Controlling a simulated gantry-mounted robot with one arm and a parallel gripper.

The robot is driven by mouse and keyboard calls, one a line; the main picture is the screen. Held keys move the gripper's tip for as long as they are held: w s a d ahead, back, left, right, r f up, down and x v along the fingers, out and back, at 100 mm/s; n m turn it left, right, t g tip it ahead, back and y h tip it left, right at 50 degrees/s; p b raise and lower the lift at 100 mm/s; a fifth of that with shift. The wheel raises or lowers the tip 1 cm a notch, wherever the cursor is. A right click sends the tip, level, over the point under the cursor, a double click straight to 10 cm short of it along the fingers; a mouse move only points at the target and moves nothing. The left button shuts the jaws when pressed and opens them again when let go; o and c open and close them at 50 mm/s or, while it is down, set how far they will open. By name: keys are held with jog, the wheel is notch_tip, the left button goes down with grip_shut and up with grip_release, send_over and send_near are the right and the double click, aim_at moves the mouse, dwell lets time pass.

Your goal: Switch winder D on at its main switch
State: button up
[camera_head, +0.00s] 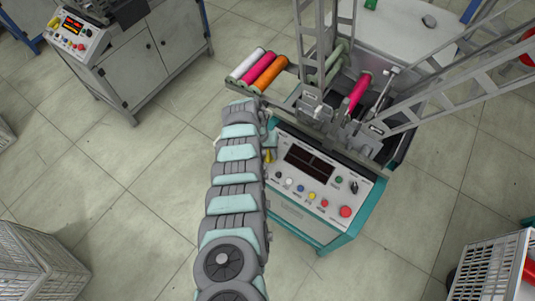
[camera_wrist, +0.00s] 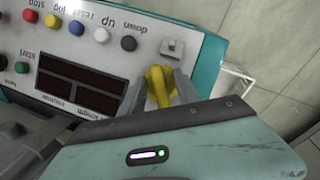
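A winder with a white and teal control panel (camera_head: 292,202) stands at the centre right in the head view; no letter on it is readable. Its display (camera_head: 310,161) is dark, as is the display in the wrist view (camera_wrist: 81,84). The yellow main switch (camera_wrist: 158,89) is at the panel's end beside the down button. A bit of yellow also shows beside my wrist in the head view (camera_head: 268,156). My gripper (camera_wrist: 160,92) has its grey fingers on both sides of the yellow switch, with no clear gap visible. My wrist housing hides the fingers' upper parts.
Coloured bobbins (camera_head: 263,69) lie left of the winder's frame, and a pink one (camera_head: 358,91) sits inside it. Another winder (camera_head: 75,32) with a lit red display stands upper left. Crates (camera_head: 35,262) stand lower left and lower right (camera_head: 485,269). Open floor lies between.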

jog(key=shift+c, duration=0.6)
grip_shut()
jog(key=m+p, duration=0.1)
jog(key=m+y+p, duration=0.1)
jog(key=m+p, duration=0.1)
jog(key=shift+r, duration=0.25)
jog(key=m+t+y+p, duration=0.1)
jog(key=m+p, duration=0.2)
jog(key=shift+d+m, duration=0.1)
jog(key=shift+m, duration=0.3)
jog(key=shift+s+f+m+t+y+p, duration=0.15)
jog(key=shift+m+t+y+p, duration=0.15)
jog(key=shift+m+y+p, duration=0.5)
jog(key=shift+m+t+p, duration=0.3)
jog(key=shift+m+p, duration=0.3)
jog(key=shift+m, duration=0.6)
